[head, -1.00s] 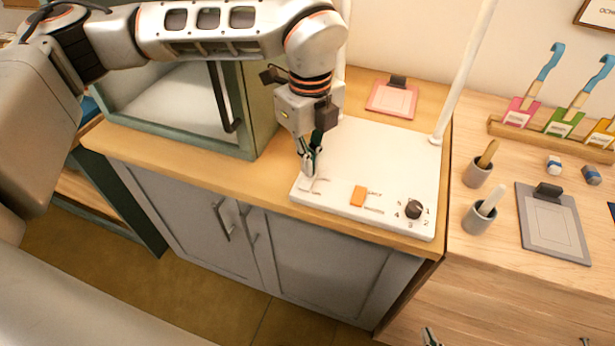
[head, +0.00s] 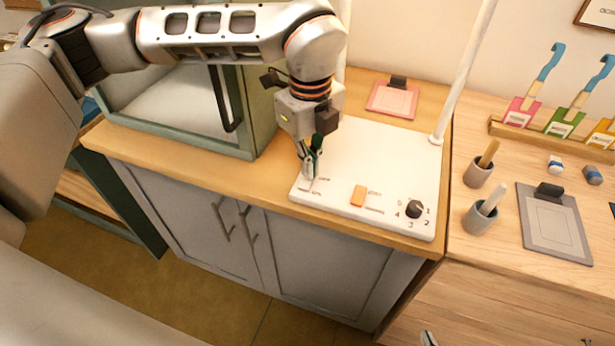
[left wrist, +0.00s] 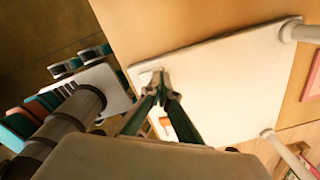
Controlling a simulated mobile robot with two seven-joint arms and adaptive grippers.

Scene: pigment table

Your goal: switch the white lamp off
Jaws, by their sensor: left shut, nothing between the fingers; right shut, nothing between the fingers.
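The white lamp has a flat white base (head: 385,155) on the wooden counter, with white posts (head: 466,70) rising from it. Along the base's front edge are an orange switch (head: 358,196), a black numbered knob (head: 413,208) and small printed marks at the left front corner. My left gripper (head: 308,178) is shut and empty, pointing down at that corner. Its tips hide what lies beneath; I cannot tell if they touch. In the left wrist view the shut fingertips (left wrist: 160,76) are over the base's corner.
A green-framed cabinet (head: 245,120) stands left of the base. A pink pad (head: 392,98) lies behind it. To the right are two grey cups (head: 480,218), a grey clipboard (head: 553,225) and a rack (head: 505,130) of coloured pigment scoops. The counter's front strip is clear.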

